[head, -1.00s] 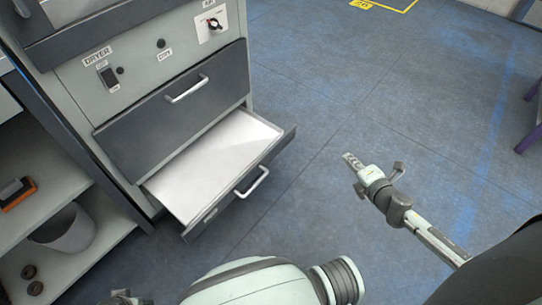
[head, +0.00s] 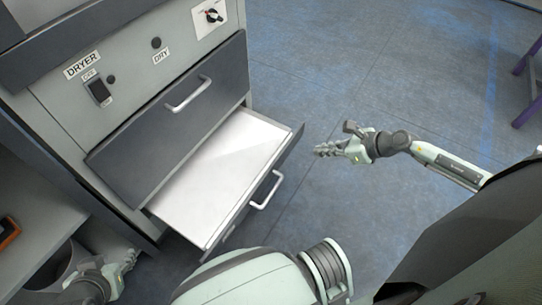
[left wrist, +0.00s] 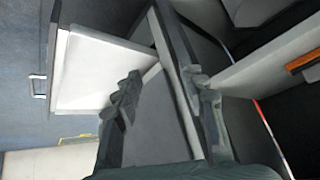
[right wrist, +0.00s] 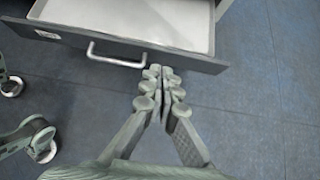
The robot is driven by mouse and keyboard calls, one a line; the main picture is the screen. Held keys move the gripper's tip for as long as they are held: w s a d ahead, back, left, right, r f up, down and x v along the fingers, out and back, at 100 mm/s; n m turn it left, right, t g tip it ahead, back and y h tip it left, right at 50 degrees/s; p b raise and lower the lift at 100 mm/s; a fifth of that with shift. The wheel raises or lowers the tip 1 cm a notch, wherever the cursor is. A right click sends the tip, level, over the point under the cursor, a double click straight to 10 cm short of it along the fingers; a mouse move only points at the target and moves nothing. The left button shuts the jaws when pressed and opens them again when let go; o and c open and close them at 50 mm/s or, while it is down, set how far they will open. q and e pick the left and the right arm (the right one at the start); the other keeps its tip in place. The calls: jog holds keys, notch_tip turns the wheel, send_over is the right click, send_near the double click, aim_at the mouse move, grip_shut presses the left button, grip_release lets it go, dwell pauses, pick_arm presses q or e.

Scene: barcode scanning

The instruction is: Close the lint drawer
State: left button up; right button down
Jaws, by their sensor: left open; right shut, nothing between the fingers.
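The lint drawer (head: 222,172) is pulled out from the bottom of the grey dryer cabinet (head: 130,80), its white inside empty. Its front carries a silver handle (head: 267,190). The drawer also shows at the top of the right wrist view (right wrist: 130,20), with its handle (right wrist: 115,56). My right gripper (head: 322,150) is shut and empty, in front of the drawer face and apart from it in the head view; its fingertips (right wrist: 160,72) appear near the right end of the handle. My left gripper (head: 128,262) is low beside the cabinet's left side; its fingers (left wrist: 165,85) are spread and empty.
A closed upper drawer (head: 175,115) with its own handle sits above the lint drawer. An open shelf with a grey bin (head: 50,272) and an orange-edged item (head: 8,232) stands to the left. The blue floor (head: 400,80) right of the drawer is clear.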

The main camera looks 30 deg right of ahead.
notch_tip(320, 180, down, 4)
jog(key=b, duration=0.2)
pick_arm(q)
jog(key=w+d+r+t+h+b, duration=0.1)
jog(key=w+d+r+t, duration=0.15)
jog(key=r, duration=0.25)
jog(key=w+d+r+m+t+h+b, duration=0.1)
jog(key=d+r+t+h, duration=0.15)
jog(key=d+r, duration=0.2)
jog(key=w+d+r+t+h+b, duration=0.1)
jog(key=w+d+r+t, duration=0.15)
jog(key=r, duration=0.25)
pick_arm(e)
jog(key=b, duration=0.2)
send_near(278, 162)
pick_arm(q)
jog(key=s+d+r+t+h, duration=0.1)
jog(key=r+t, duration=0.3)
jog(key=r, duration=0.5)
jog(key=s+d+r+t+h+b, duration=0.1)
jog(key=s+d+r+t+h, duration=0.1)
jog(key=r, duration=0.7)
jog(key=shift+s+d+t, duration=0.15)
jog(key=shift+s+t, duration=0.45)
jog(key=shift+t, duration=0.75)
pick_arm(e)
jog(key=shift+x, duration=2.9)
